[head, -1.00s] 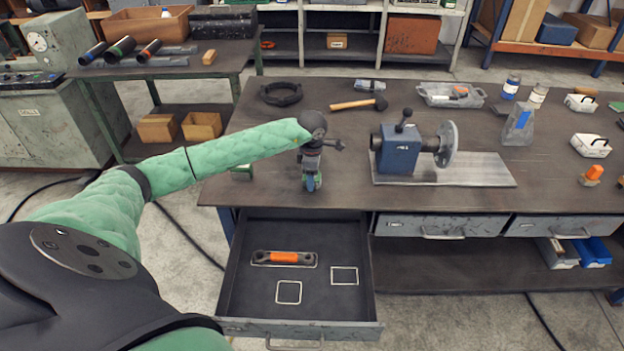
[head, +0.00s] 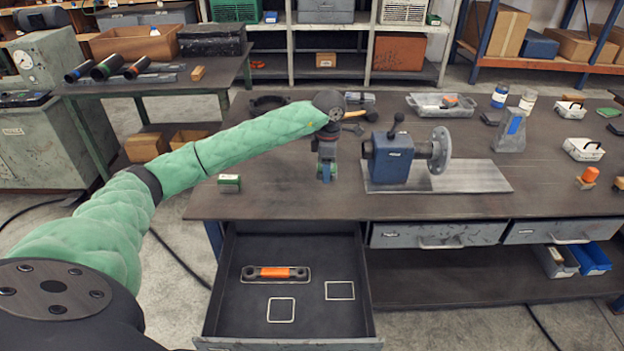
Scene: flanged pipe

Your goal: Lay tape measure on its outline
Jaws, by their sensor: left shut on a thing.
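My left gripper (head: 326,176) is above the workbench, left of the blue vise, pointing down. It is shut on a small blue and green thing, the tape measure (head: 327,173), which is mostly hidden by the fingers. Below, the open drawer (head: 232,308) has two empty pale square outlines on its dark floor, one at the front middle (head: 281,310) and one at the right (head: 340,291). The picture does not label which outline is the tape measure's. An orange-handled tool (head: 275,272) lies in a longer outline behind them. My right gripper is not in view.
The blue vise (head: 392,158) stands on a metal plate to the right of my gripper. A small green and white box (head: 229,183) lies at the bench's left front. A hammer (head: 362,115) and a black ring (head: 268,104) lie behind. The bench front between box and vise is clear.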

